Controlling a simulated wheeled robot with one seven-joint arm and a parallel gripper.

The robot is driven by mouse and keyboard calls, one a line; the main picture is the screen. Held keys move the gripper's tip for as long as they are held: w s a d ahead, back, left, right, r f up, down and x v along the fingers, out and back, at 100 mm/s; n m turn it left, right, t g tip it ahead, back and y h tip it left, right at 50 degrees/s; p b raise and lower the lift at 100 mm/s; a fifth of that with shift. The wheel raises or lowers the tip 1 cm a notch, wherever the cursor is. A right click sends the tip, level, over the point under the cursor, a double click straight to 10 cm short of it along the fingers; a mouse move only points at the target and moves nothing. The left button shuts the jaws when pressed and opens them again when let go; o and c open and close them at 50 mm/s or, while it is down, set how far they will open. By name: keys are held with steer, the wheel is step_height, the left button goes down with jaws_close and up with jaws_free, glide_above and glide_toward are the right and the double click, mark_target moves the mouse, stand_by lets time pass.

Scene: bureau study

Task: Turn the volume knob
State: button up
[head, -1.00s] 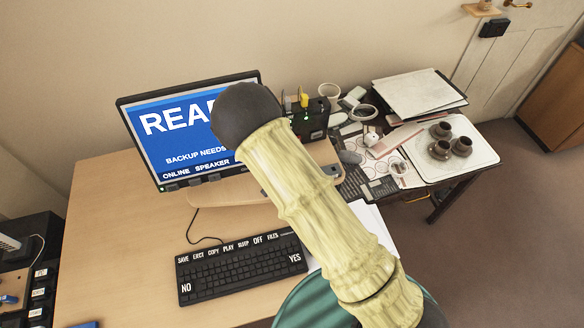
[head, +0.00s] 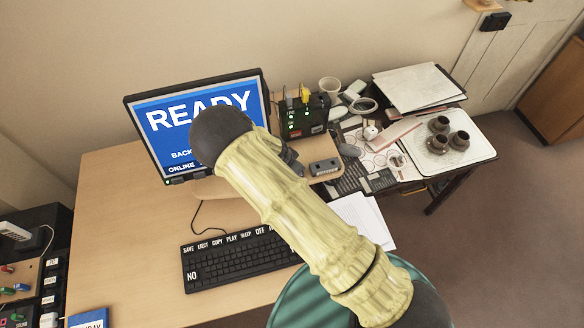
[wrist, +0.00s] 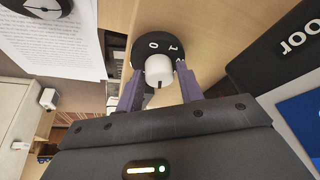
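The volume knob (wrist: 159,70) is a white round cap with a dark pointer line, on a black round dial (wrist: 147,46) with white marks, in the wrist view. It sits on a pale wooden surface. My gripper (wrist: 159,66) has its two purple fingers apart, one on each side of the knob, with a narrow gap visible at the left finger. Whether the right finger touches is unclear. In the head view my arm hides the knob and most of the gripper.
The monitor (head: 165,115) reading READY stands at the desk's back. The keyboard (head: 235,262) lies in front of it. A black box with green lights (head: 303,117) stands right of the monitor. Printed paper (wrist: 60,35) lies left of the dial in the wrist view.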

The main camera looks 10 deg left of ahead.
steer(key=shift+o, duration=1.1)
steer(key=shift+r, duration=0.1)
steer(key=b+v, duration=0.1)
steer(key=v, duration=1.6)
steer(key=shift+b, duration=0.4)
steer(key=shift+r, duration=0.1)
